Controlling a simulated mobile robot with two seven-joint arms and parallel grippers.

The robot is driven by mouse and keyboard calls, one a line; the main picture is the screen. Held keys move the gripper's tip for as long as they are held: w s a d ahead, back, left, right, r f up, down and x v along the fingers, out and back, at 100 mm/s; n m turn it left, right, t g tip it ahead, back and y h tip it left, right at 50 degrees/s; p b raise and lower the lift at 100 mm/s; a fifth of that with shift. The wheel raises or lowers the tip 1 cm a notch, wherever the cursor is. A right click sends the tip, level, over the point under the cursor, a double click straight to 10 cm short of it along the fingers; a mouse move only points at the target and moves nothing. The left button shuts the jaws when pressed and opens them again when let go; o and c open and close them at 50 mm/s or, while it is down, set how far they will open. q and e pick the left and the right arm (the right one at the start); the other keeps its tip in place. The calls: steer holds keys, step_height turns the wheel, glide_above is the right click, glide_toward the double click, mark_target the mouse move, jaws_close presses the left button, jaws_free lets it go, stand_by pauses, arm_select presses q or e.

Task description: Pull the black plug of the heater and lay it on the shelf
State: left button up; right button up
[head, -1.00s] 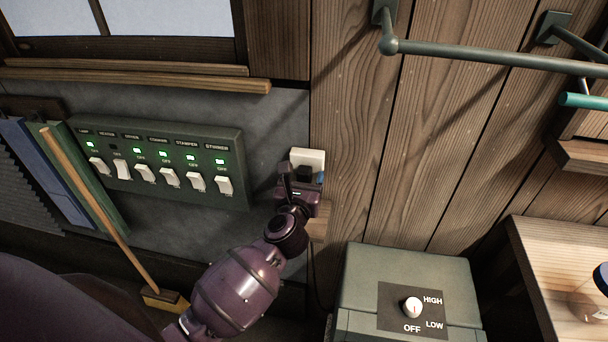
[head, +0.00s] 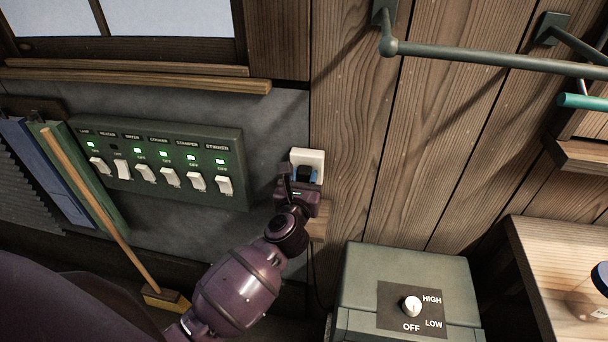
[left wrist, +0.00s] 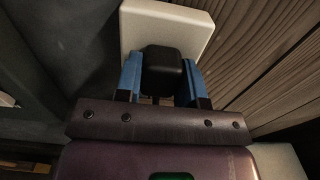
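The black plug (head: 305,171) sits at the white wall socket (head: 310,156). In the left wrist view the plug (left wrist: 163,72) is in front of the socket plate (left wrist: 190,25). My left gripper (head: 304,179) is at the socket, its blue fingers on both sides of the plug and seemingly against it. The plug's prongs are hidden. The heater (head: 410,260) is a grey-green box with a white knob marked HIGH, LOW and OFF. A small wooden shelf (head: 319,226) shows just below the socket, partly behind my gripper. My right gripper is not in view.
A green panel (head: 160,160) with several white switches is left of the socket; the HEATER light is dark. A metal rail (head: 480,56) crosses the upper right. A wooden table (head: 545,255) with a jar is at right.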

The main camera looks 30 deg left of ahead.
mark_target(303, 180)
arm_select(q)
jaws_close()
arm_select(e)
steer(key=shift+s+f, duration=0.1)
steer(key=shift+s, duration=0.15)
arm_select(q)
steer(key=shift+s, duration=0.15)
steer(key=shift+s+d, duration=0.15)
steer(key=shift+s, duration=0.2)
steer(key=shift+p+v, duration=0.35)
steer(key=shift+v, duration=0.7)
steer(key=shift+s+d, duration=0.15)
steer(key=shift+s, duration=0.2)
steer(key=shift+s+d, duration=0.1)
steer(key=shift+s, duration=0.7)
steer(key=shift+s+d, duration=0.1)
steer(key=shift+s, duration=0.1)
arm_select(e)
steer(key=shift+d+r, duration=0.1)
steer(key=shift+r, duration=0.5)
